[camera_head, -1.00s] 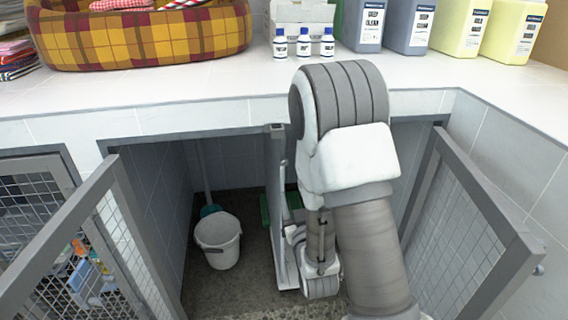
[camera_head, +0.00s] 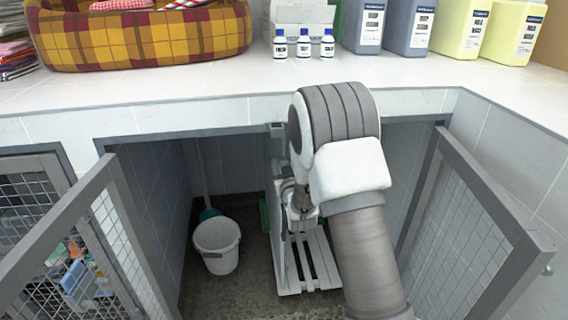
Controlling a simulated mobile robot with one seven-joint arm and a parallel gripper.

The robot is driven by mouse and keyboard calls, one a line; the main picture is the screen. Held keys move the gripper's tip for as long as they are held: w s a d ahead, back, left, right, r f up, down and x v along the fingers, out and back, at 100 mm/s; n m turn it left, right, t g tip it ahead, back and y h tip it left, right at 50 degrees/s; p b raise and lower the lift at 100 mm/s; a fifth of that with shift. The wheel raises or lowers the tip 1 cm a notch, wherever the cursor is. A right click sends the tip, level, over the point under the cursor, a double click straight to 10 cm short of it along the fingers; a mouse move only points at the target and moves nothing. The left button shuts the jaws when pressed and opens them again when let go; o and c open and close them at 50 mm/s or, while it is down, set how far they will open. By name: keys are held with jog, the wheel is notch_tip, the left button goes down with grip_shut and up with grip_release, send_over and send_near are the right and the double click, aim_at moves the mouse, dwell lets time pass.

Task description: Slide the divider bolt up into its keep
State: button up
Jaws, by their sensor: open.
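The divider's top end (camera_head: 277,140) shows as a narrow grey upright just under the counter, between the two kennel openings. Below it, a pale slatted panel (camera_head: 291,270) reaches down to the floor; I cannot tell whether it is part of the divider. My gripper (camera_head: 301,212) hangs in front of the upper part of this panel, close to the divider line. It is open, and no held thing shows in it. The bolt and its keep cannot be made out; my wrist and arm cover much of that area.
A white bucket (camera_head: 217,246) stands in the left kennel. Mesh doors stand open at the left (camera_head: 105,245) and right (camera_head: 455,235). The counter (camera_head: 180,110) above carries a plaid pet bed (camera_head: 150,38), small bottles (camera_head: 304,44) and large jugs (camera_head: 408,25).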

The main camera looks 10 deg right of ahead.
jog(key=shift+w, duration=0.2)
grip_shut()
dwell(1.4)
